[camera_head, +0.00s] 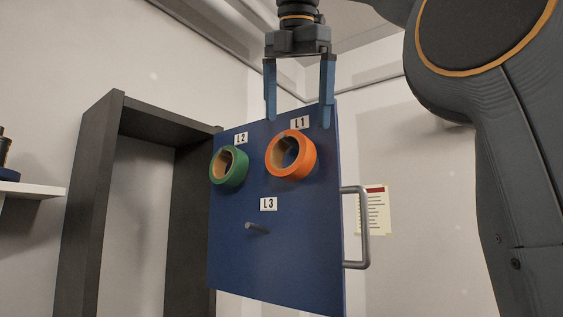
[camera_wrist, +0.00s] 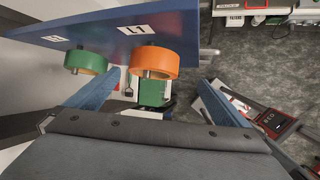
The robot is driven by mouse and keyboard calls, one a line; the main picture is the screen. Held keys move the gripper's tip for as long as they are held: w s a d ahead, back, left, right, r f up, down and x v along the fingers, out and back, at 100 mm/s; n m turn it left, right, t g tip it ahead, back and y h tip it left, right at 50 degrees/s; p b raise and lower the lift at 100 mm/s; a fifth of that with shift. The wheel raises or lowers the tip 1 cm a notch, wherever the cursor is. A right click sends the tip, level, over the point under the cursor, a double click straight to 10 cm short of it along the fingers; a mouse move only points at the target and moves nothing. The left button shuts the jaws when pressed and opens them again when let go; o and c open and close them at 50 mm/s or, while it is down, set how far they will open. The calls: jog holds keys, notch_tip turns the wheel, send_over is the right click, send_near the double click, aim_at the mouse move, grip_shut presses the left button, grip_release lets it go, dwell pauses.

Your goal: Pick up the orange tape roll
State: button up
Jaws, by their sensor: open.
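The orange tape roll (camera_head: 305,156) hangs on a peg under the L1 label on the blue board (camera_head: 290,260). In the wrist view the orange tape roll (camera_wrist: 154,63) is seen from above, ahead of and between the fingers. My gripper (camera_head: 298,122) is open and empty, fingers pointing down, above the orange roll in the head view. It also shows in the wrist view (camera_wrist: 158,85), with its two blue fingers apart. I see no contact between the fingers and the roll.
A green tape roll (camera_head: 240,168) hangs left of the orange one under L2. A bare peg (camera_head: 256,229) is under L3. A grey handle (camera_head: 364,228) is on the board's right edge. A dark frame (camera_head: 88,210) stands at left, with a white shelf (camera_head: 30,189) beyond.

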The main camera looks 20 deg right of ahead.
aim_at(291, 146)
jog(key=shift+w, duration=0.4)
jog(key=shift+w+d+f, duration=0.1)
jog(key=shift+w+f, duration=0.15)
jog(key=shift+f, duration=0.1)
jog(key=shift+b+x, duration=0.3)
jog(key=shift+x, duration=0.5)
jog(key=shift+a+x, duration=0.15)
jog(key=shift+x, duration=1.15)
jog(key=shift+a+x, duration=0.1)
jog(key=shift+x, duration=1.2)
jog(key=shift+w, duration=0.15)
jog(key=shift+c, duration=0.4)
jog(key=c, duration=1)
